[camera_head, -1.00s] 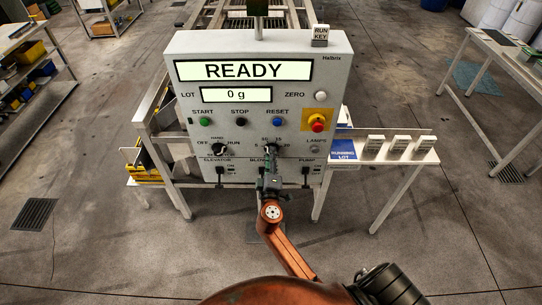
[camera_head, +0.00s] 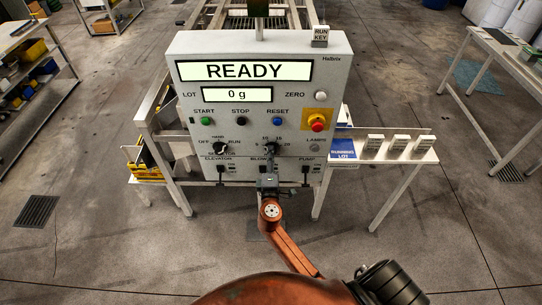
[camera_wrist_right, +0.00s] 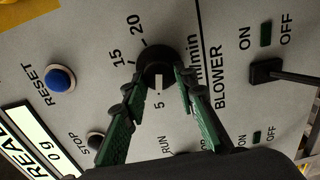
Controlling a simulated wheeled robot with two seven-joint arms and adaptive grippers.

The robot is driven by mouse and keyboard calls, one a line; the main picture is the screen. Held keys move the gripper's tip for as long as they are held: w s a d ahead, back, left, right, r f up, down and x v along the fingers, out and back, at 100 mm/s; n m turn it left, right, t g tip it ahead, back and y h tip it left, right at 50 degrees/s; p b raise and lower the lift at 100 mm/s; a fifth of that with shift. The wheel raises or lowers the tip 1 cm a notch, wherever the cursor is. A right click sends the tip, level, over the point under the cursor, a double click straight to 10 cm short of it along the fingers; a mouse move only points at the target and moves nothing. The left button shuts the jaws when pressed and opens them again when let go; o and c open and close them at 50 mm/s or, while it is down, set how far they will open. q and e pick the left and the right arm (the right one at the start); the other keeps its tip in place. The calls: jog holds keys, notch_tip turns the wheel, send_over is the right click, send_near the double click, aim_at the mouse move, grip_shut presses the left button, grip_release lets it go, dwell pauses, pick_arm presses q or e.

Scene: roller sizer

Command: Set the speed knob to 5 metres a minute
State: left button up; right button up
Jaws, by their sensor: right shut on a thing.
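The black speed knob (camera_head: 270,146) sits in the lower middle of the panel. In the wrist view the knob (camera_wrist_right: 155,62) has a white pointer mark that lines up with the printed 5; 15 and 20 show on its other side. My right gripper (camera_head: 269,163) reaches the knob from below. In the wrist view its green-padded fingers (camera_wrist_right: 158,78) stand on either side of the knob, shut on it. The 10 is not readable in the wrist view. My left gripper is not in view.
The panel (camera_head: 185,100) shows READY and 0 g. A mode selector (camera_head: 219,149) is left of the knob, and a red stop button (camera_head: 317,123) is upper right. A blower switch (camera_wrist_right: 267,72) is close to the gripper in the wrist view. The floor in front is open.

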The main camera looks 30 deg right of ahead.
jog(key=shift+f, duration=0.15)
jog(key=o, duration=1.2)
jog(key=shift+c, duration=0.2)
jog(key=v, duration=1.2)
jog(key=shift+s, duration=0.1)
